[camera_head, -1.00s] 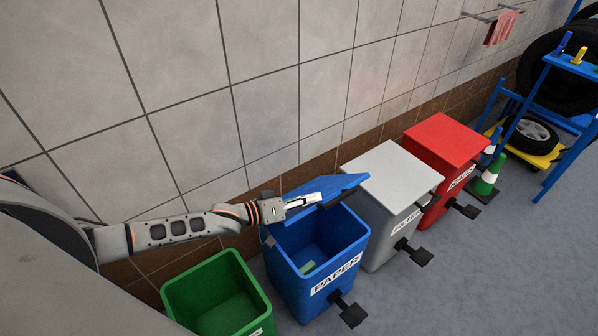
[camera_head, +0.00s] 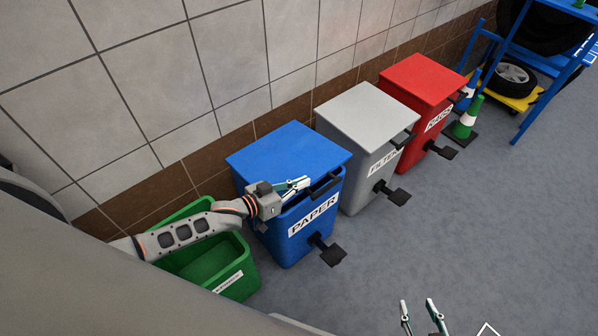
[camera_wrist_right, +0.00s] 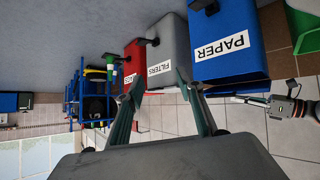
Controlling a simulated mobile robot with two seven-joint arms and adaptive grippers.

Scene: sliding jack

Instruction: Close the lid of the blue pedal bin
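The blue pedal bin (camera_head: 290,245), labelled PAPER, stands between the green and grey bins. My right gripper (camera_head: 418,303) is open and empty, low in the head view. The right wrist view shows its parted fingers (camera_wrist_right: 165,100) and the blue bin's side (camera_wrist_right: 228,60).
A green open bin (camera_head: 235,277) is left of the blue bin, under my left arm. A grey bin (camera_head: 360,115) and a red bin (camera_head: 420,80) stand to its right. A black pedal (camera_head: 332,255) sticks out in front.

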